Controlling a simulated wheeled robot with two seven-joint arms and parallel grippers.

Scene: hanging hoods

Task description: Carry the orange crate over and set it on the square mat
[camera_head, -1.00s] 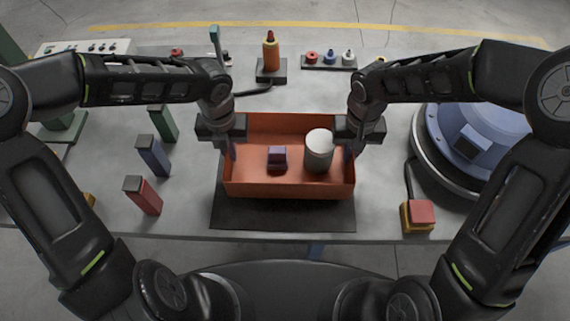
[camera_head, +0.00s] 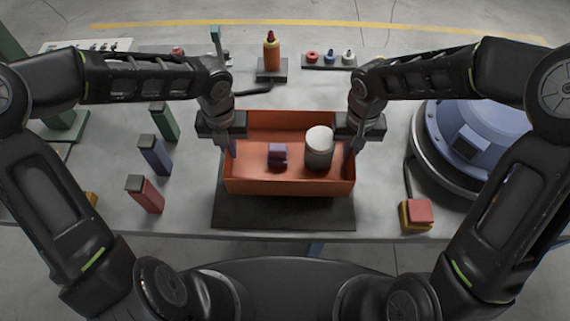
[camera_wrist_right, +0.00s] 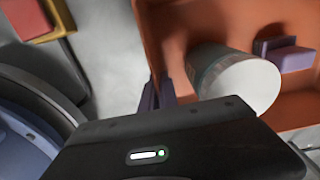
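The orange crate (camera_head: 290,183) is in the middle of the head view, over the back part of the dark square mat (camera_head: 285,216). Whether it touches the mat I cannot tell. It holds a white-and-grey cylinder (camera_head: 319,150) and a small purple block (camera_head: 277,155). My left gripper (camera_head: 231,148) is at the crate's left wall and my right gripper (camera_head: 350,148) at its right wall. Both appear shut on the walls. In the right wrist view, the right fingers (camera_wrist_right: 158,97) meet the crate wall (camera_wrist_right: 155,35), with the cylinder (camera_wrist_right: 240,82) close by.
Green (camera_head: 164,122), blue (camera_head: 154,155) and red (camera_head: 145,194) blocks stand left of the crate. A blue round machine (camera_head: 480,135) and a red-and-yellow button box (camera_head: 417,214) are at right. An orange bottle (camera_head: 271,52) stands behind. The mat's front strip is bare.

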